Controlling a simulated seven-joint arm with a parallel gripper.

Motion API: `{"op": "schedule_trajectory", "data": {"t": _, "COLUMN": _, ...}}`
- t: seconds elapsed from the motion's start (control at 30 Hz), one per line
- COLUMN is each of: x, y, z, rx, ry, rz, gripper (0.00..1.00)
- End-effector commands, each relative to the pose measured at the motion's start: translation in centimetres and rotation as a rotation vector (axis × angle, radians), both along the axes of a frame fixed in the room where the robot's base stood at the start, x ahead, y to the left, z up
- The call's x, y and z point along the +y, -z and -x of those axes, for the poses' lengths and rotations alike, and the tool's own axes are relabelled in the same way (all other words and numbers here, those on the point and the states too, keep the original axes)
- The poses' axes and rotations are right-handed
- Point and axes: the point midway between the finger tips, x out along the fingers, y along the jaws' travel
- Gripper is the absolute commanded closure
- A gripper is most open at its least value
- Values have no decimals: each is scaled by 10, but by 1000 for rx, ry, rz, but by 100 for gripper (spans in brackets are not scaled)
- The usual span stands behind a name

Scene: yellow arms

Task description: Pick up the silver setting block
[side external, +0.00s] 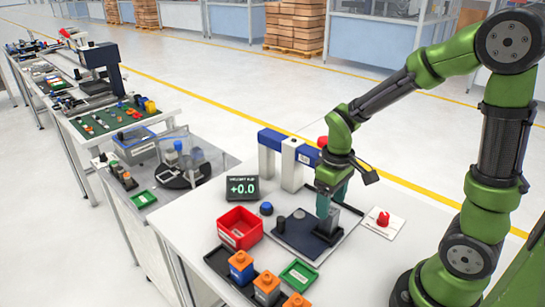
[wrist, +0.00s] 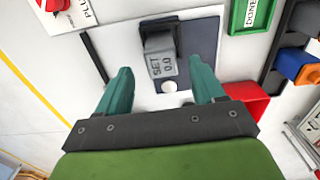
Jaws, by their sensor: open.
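The silver setting block (wrist: 162,62), labelled "SET 0.0", stands on a dark grey-blue plate (wrist: 205,40) in the wrist view, with a dark upper part. In the side external view, it shows as a grey block (side external: 330,219) on the plate (side external: 298,240), partly hidden by my fingers. My gripper (wrist: 162,80) is open and empty, its teal fingers spread wide. The block lies between and just beyond the fingertips in the wrist view, with a gap on each side. In the side external view, my gripper (side external: 326,208) points down right at the block.
A red bin (side external: 240,229), a small green tray (side external: 298,275) and a dark rack with orange-topped blocks (side external: 241,266) stand left and in front. A display (side external: 242,188) reads +0.0. A blue-and-white frame (side external: 291,165) stands behind; a red button (side external: 383,219) is at right.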

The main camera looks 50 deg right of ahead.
Motion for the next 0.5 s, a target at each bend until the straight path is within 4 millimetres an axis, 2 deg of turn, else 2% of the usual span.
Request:
{"op": "schedule_trajectory", "data": {"t": 0.2, "x": 0, "y": 15, "z": 1, "rx": 2, "ry": 1, "rz": 0, "gripper": 32}}
{"op": "schedule_trajectory", "data": {"t": 0.5, "x": 3, "y": 57, "z": 5, "rx": 4, "ry": 0, "rz": 0, "gripper": 32}}
